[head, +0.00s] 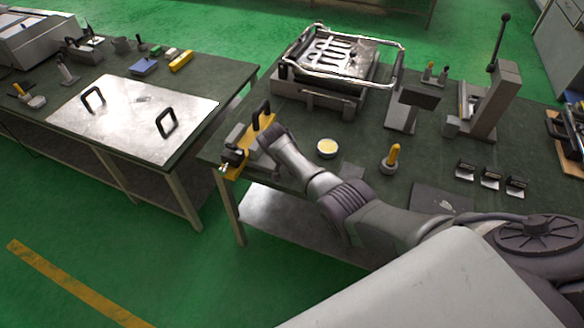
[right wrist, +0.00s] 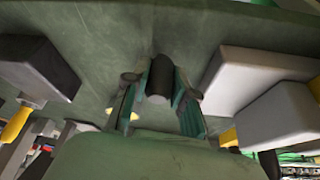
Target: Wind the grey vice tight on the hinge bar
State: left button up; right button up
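At the left end of the near table, a grey vice-like block (head: 240,141) with yellow parts sits by the edge, partly hidden by my right arm. A black upright handle (head: 263,110) rises beside it. My right gripper (head: 267,134) is at this block, its fingers hard to see from the head. In the right wrist view, its two fingers (right wrist: 161,90) stand on both sides of a dark round knob (right wrist: 160,75), with the pads seemingly against it. Grey blocks (right wrist: 255,78) lie to the right there. I cannot make out the hinge bar. My left gripper is not in view.
A metal frame unit (head: 335,65) stands at the table's back. A yellow-topped round tin (head: 327,148), a yellow-handled tool (head: 392,158) and a tall grey press (head: 495,100) stand to the right. A second table with a metal plate (head: 135,117) is left, across a gap.

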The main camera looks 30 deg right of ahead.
jog(key=o, duration=0.4)
jog(key=v, duration=1.2)
jog(key=s+a+f+n+y+b, duration=0.1)
jog(key=s+f+n, duration=0.2)
jog(key=s+f, duration=0.5)
jog(key=s+f+n+b, duration=0.1)
jog(key=s+f+n, duration=0.15)
jog(key=f, duration=1.05)
jog(key=s+a+f+n+y+b, duration=0.1)
jog(key=s+f+n, duration=0.2)
jog(key=s+f, duration=0.5)
jog(key=s+f+n+b, duration=0.1)
jog(key=s+f+n, duration=0.1)
jog(key=s+f, duration=0.4)
jog(key=s+f+n+y+b, duration=0.1)
jog(key=s+f, duration=0.6)
jog(key=s, duration=1)
jog(key=s+f+n+g+y+b, duration=0.1)
jog(key=s+f+n, duration=0.2)
jog(key=s+f, duration=0.3)
jog(key=s, duration=0.5)
jog(key=shift+s+a+f+n, duration=0.25)
jog(key=shift+a+f+n, duration=0.1)
jog(key=shift+f, duration=0.05)
